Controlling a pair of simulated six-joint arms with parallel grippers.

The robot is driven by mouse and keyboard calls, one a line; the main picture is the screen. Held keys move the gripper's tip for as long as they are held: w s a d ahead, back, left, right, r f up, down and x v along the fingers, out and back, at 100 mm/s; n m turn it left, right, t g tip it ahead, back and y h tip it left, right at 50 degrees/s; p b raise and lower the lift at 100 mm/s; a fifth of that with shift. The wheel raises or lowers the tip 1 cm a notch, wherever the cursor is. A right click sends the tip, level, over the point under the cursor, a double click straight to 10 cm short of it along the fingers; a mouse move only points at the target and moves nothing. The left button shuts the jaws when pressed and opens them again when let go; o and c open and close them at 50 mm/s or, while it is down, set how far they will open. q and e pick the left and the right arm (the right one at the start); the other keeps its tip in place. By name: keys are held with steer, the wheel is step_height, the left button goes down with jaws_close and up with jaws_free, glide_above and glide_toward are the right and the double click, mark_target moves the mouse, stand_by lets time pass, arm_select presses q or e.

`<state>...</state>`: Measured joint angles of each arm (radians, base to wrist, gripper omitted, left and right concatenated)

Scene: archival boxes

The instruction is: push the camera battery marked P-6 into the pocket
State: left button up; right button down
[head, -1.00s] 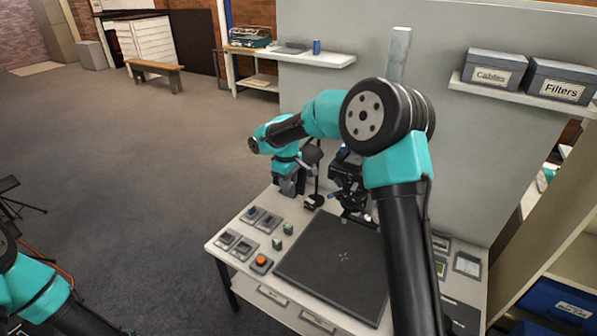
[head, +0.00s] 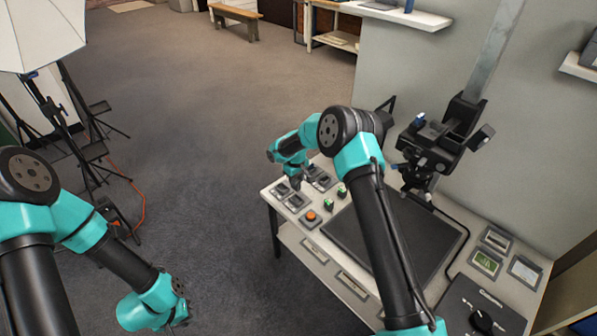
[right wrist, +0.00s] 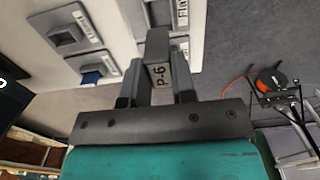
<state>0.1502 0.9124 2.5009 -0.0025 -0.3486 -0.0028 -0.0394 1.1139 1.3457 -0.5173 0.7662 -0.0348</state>
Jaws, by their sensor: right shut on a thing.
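The camera battery (right wrist: 157,46) is a dark grey block with a pale label marked P-6. In the right wrist view my right gripper (right wrist: 157,78) is shut on it, one finger on each side. The battery points away from the wrist, towards a pale plate with a dark slot and a partly cut-off label (right wrist: 183,12). I cannot tell whether its tip touches or enters a pocket. In the head view my right gripper (head: 295,182) is low over the small trays (head: 283,191) at the table's left end. My left gripper (head: 178,316) hangs off the table at lower left; its jaws are unclear.
Green cubes (head: 329,204) and an orange button (head: 311,216) sit right of the trays. A dark mat (head: 425,235) fills the table's middle under a camera stand (head: 430,150). A control box with a knob (head: 480,318) is at the near right. Light stands occupy the left floor.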

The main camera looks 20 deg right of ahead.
steer(key=shift+f, duration=0.2)
stand_by(0.3)
steer(key=shift+f, duration=2.4)
steer(key=shift+f, duration=1.3)
stand_by(0.7)
steer(key=c, duration=0.9)
jaws_free()
steer(key=shift+o, duration=0.2)
steer(key=shift+r, duration=0.1)
steer(key=shift+r, duration=2.95)
